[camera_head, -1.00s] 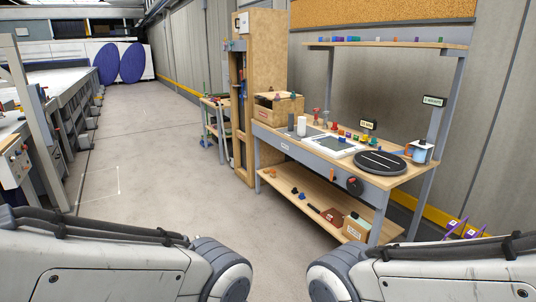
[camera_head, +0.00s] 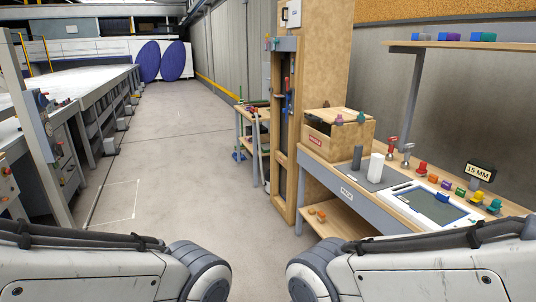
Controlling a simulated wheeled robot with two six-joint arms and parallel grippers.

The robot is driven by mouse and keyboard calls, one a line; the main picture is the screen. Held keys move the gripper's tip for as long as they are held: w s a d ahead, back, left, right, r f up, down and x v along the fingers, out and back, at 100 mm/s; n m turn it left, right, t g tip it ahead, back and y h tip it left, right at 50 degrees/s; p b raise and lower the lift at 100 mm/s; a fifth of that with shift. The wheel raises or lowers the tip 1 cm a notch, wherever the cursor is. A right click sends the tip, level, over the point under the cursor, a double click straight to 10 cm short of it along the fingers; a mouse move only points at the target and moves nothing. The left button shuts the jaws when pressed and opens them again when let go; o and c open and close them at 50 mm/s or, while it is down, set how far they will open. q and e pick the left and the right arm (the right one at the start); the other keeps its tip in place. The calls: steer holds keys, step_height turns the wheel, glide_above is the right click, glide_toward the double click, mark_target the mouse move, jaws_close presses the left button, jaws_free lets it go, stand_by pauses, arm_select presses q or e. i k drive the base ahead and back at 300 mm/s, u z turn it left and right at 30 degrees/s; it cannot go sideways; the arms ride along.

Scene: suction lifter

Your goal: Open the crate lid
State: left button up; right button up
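The wooden crate (camera_head: 324,142) stands at the far left end of the workbench, right of the picture's middle. My two arms come in from the lower left and lower right corners. Only their pale links and grey joints show. Neither gripper is in view.
The workbench (camera_head: 349,194) carries a dark cylinder (camera_head: 357,158), a white cylinder (camera_head: 376,168), a tablet-like panel (camera_head: 431,205) and several coloured knobs. A tall wooden cabinet (camera_head: 315,60) stands behind the crate. Open floor (camera_head: 185,160) lies left of the bench.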

mark_target(328, 115)
steer(key=z, duration=0.1)
steer(key=i, duration=2.1)
steer(key=z, duration=0.3)
steer(key=i, duration=0.95)
steer(key=z, duration=0.1)
